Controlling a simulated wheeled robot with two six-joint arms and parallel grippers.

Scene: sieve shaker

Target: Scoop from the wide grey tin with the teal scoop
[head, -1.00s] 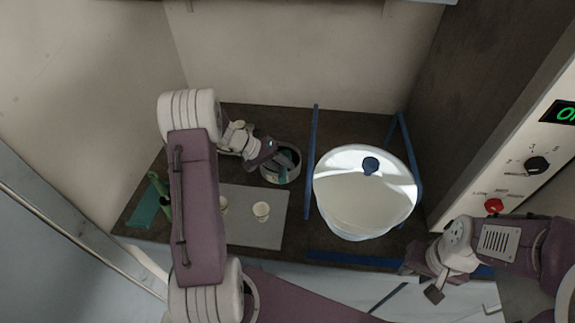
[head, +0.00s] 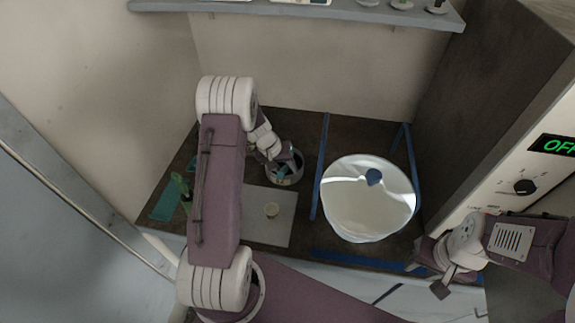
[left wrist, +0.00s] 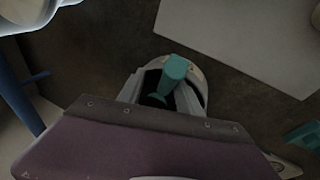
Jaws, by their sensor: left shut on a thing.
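The wide grey tin (head: 287,181) stands on the dark worktop, left of the big white bowl. My left gripper (head: 288,161) reaches over the tin from behind and is shut on the teal scoop (head: 282,171). The left wrist view shows the teal scoop (left wrist: 173,72) between the fingers of my left gripper (left wrist: 160,95), with the tin's pale rim (left wrist: 201,80) around it. The scoop's bowl is mostly hidden, so I cannot tell what it holds. My right gripper (head: 430,276) is open and empty at the front right, beside the sieve shaker panel.
The white bowl (head: 368,215) with a blue knob stands between blue tape strips (head: 320,165). A teal piece (head: 165,200) and a green item (head: 182,188) lie left. A shelf (head: 330,12) spans the back.

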